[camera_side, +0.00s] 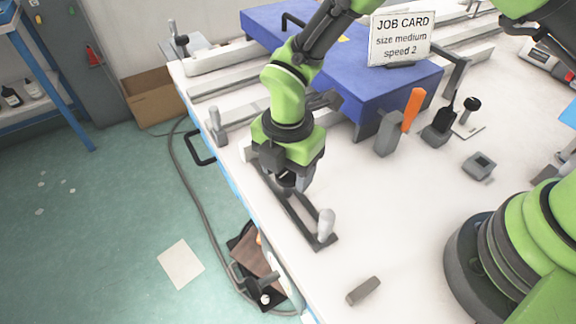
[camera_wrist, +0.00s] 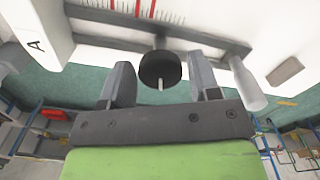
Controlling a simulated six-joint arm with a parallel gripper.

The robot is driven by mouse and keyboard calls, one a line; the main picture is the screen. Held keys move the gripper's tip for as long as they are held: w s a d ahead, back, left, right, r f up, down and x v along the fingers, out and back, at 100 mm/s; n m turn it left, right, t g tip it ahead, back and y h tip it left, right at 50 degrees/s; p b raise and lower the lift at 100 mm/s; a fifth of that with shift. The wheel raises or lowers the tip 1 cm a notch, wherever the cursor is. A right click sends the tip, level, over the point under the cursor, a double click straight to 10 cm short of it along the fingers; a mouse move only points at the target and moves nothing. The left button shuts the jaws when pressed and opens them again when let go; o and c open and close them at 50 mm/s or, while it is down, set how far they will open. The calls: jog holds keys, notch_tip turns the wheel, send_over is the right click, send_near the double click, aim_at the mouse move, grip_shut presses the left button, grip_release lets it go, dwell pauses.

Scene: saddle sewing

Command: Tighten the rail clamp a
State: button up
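A round black knob (camera_wrist: 160,69) with a pale pointer line shows in the wrist view, in front of a dark rail (camera_wrist: 110,17). A white block marked "A" (camera_wrist: 36,45) is left of it. My gripper (camera_wrist: 160,62) is open, with one finger on each side of the knob and a narrow gap visible on both sides. How deep the fingers reach along the knob I cannot tell. In the side view my gripper (camera_side: 287,186) points down over the dark rail (camera_side: 317,236) near the table's front edge and hides the knob.
A pale upright handle (camera_side: 326,225) stands at the rail's near end, and also shows in the wrist view (camera_wrist: 247,84). A grey block (camera_side: 363,291) lies on the table nearby. A blue platform (camera_side: 345,62) with a job card (camera_side: 402,38) stands behind. An orange-handled tool (camera_side: 412,110) is to the right.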

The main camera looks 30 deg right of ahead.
jog(key=c, duration=0.6)
jog(key=shift+m, duration=0.3)
jog(key=m, duration=1.4)
jog(key=shift+s, duration=0.1)
jog(key=m, duration=0.5)
jog(key=shift+m, duration=0.3)
